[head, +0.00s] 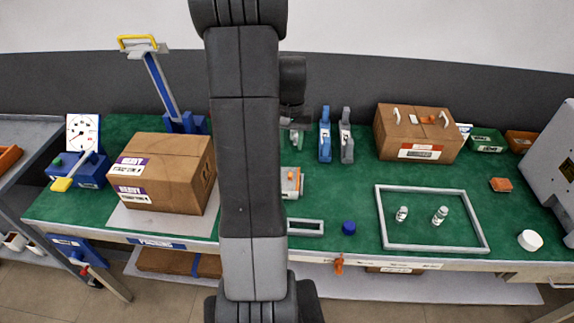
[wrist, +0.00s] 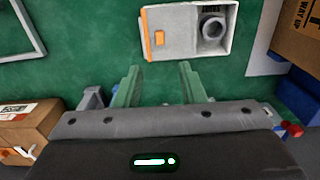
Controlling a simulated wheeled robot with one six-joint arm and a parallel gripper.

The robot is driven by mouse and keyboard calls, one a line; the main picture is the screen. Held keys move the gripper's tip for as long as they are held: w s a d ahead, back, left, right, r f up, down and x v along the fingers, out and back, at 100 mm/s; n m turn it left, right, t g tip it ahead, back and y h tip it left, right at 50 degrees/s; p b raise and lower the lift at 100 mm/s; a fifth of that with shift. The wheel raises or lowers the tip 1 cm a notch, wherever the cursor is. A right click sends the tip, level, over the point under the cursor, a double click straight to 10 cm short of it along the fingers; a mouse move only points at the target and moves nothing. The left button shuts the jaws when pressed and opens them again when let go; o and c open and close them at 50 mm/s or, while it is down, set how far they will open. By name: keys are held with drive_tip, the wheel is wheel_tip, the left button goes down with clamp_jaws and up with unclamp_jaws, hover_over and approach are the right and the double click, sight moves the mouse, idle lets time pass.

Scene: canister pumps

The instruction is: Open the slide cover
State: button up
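A pale grey box (wrist: 222,50) lies on the green bench top in the wrist view. A flat panel, which looks like the slide cover (wrist: 178,35), spans its left part and carries an orange knob (wrist: 159,38). An orange strip (wrist: 145,35) runs along the box's left edge. A round grey port (wrist: 213,30) shows uncovered at the right. My gripper (wrist: 160,66) is open and empty, its two green fingers apart, pointing at the box without visible contact. In the head view the box (head: 291,187) is partly hidden by my arm.
A cardboard carton (head: 165,165) stands left of my arm; it also shows in the wrist view (wrist: 297,35). Blue and grey upright parts (head: 325,140) and a brown case (head: 415,133) stand behind. A grey frame (head: 383,225) surrounds small vials at right. A blue cap (head: 348,227) lies near the front.

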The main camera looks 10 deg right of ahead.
sight(291, 174)
wheel_tip(291, 174, down, 12)
drive_tip(key=shift+f+p, duration=0.2)
drive_tip(key=shift+p, duration=0.6)
clamp_jaws()
